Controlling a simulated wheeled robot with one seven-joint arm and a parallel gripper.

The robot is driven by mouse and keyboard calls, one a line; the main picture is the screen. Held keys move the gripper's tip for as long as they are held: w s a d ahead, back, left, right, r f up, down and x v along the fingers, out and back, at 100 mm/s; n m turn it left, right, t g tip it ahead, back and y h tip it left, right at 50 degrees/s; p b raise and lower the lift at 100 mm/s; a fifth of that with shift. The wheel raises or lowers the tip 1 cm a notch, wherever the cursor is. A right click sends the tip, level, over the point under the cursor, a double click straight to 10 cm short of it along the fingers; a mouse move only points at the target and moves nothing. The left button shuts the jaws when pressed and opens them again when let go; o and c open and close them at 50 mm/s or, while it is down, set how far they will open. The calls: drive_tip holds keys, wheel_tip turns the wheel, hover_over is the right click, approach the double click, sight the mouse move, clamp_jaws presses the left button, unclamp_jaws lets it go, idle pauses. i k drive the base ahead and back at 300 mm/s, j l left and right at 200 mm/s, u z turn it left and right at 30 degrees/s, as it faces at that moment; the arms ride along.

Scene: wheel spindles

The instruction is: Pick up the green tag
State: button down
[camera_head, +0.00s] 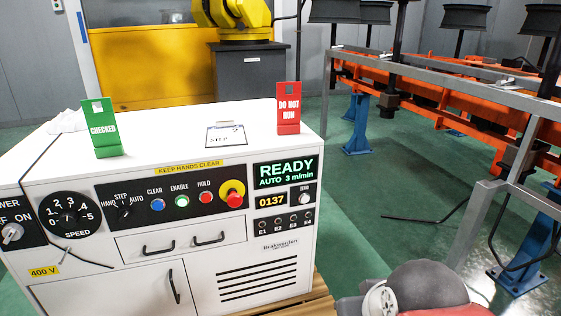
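The green tag (102,127) stands upright on the left part of the white control cabinet's top (180,141). It has a small foot at its base and white lettering that reads like "CHECKED". Nothing touches it from the sides. My gripper is not in this view, so whether it is open or shut does not show.
A red "DO NOT RUN" tag (289,108) stands at the cabinet top's right end. A small white card (225,135) lies between the tags. Crumpled white paper (68,121) lies left of the green tag. A grey metal rail (440,75) and orange conveyor are at right.

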sight(103, 126)
drive_tip(key=u, duration=1.3)
